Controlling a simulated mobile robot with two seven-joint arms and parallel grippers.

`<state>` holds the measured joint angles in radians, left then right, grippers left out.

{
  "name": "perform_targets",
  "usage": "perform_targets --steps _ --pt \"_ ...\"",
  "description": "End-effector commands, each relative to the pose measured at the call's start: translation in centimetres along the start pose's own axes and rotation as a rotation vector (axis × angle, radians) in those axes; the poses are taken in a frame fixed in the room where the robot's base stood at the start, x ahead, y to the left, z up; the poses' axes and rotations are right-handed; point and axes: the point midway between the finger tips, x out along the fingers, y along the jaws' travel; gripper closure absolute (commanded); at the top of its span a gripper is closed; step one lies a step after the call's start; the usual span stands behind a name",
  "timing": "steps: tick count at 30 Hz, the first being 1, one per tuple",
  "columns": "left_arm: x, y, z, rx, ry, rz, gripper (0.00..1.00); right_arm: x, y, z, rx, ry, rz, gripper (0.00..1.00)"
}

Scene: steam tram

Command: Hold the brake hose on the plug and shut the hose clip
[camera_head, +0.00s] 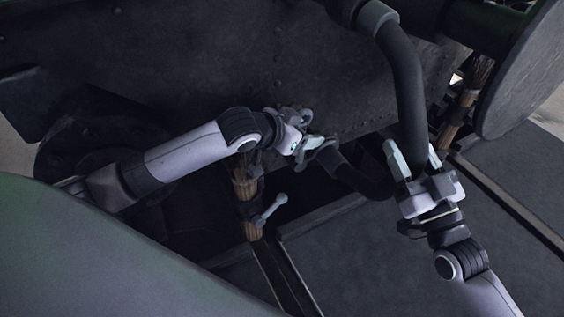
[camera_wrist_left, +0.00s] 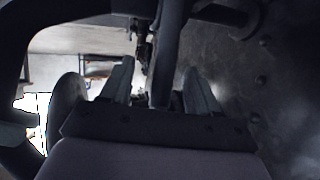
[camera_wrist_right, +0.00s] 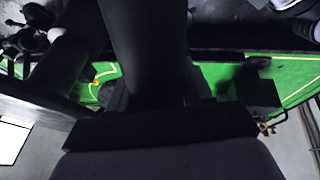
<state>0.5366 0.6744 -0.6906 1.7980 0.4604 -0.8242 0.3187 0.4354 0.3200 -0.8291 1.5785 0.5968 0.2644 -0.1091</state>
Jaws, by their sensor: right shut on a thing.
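The dark brake hose (camera_head: 404,75) hangs from a grey collar (camera_head: 374,17) at the top, bends below my right gripper and runs left to a grey end fitting (camera_head: 315,142). My right gripper (camera_head: 411,158) is shut on the hose's hanging length; the hose (camera_wrist_right: 150,45) fills the space between its fingers in the right wrist view. My left gripper (camera_head: 307,132) is at the grey end fitting. In the left wrist view its fingers (camera_wrist_left: 160,88) stand apart, with a dark bar between them and gaps beside it. I cannot make out the plug or the clip.
A dark riveted plate (camera_head: 250,60) stands behind both grippers. A round buffer disc (camera_head: 520,75) is at the upper right. A grey lever (camera_head: 269,209) sits by a brown post below my left gripper. A green curved surface (camera_head: 90,255) fills the lower left.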

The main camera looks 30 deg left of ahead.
Motion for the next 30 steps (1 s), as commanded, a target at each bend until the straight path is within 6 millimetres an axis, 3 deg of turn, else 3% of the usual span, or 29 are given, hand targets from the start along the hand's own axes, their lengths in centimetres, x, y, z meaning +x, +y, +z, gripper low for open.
perform_targets --steps 10,30 --pt "-0.5 -0.1 0.2 0.001 -0.003 -0.001 0.39 0.0 0.0 0.1 -0.005 -0.004 -0.001 0.92" --pt "-7.2 -0.1 0.2 0.002 -0.004 -0.001 0.39 -0.1 0.0 0.2 -0.005 -0.006 0.0 0.92"
